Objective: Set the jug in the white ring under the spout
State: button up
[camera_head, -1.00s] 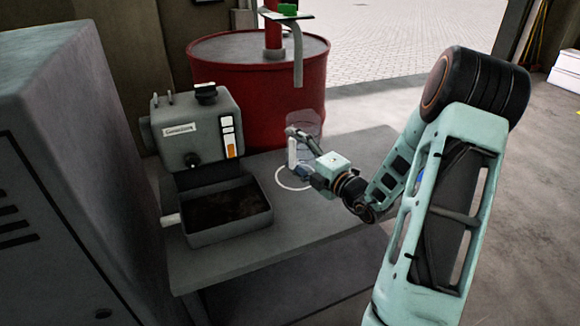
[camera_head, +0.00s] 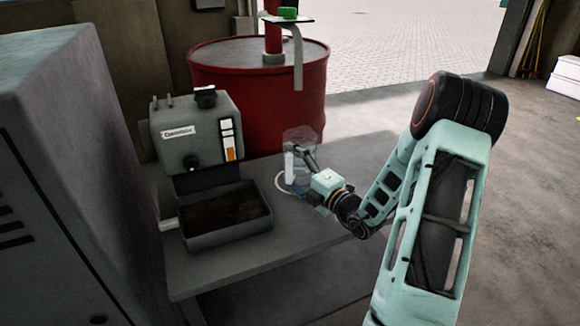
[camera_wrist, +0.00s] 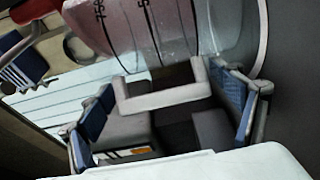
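The clear jug (camera_head: 300,146) has a white handle (camera_head: 289,166) and stands upright at the bench's far side. My gripper (camera_head: 297,168) has its fingers around the handle, with blue pads at either end of it in the wrist view (camera_wrist: 168,95). The white ring (camera_head: 281,188) lies on the bench, partly hidden by jug and gripper. The jug's base appears over or in the ring; I cannot tell whether it touches the bench. A ring arc (camera_wrist: 263,40) shows beside the jug in the wrist view. The grey bent spout (camera_head: 298,70) ends above the jug.
A red drum (camera_head: 255,95) stands behind the bench (camera_head: 300,228). A grey machine (camera_head: 195,135) with a dark-filled tray (camera_head: 228,237) sits left of the jug. A tall grey cabinet (camera_head: 70,170) is at far left.

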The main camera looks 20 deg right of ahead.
jog(key=shift+r, duration=0.1)
jog(key=shift+s+d, duration=0.15)
jog(key=shift+s, duration=0.15)
jog(key=p+v, duration=0.1)
jog(key=v, duration=1)
jog(key=shift+s+p, duration=0.15)
jog(key=shift+p, duration=0.25)
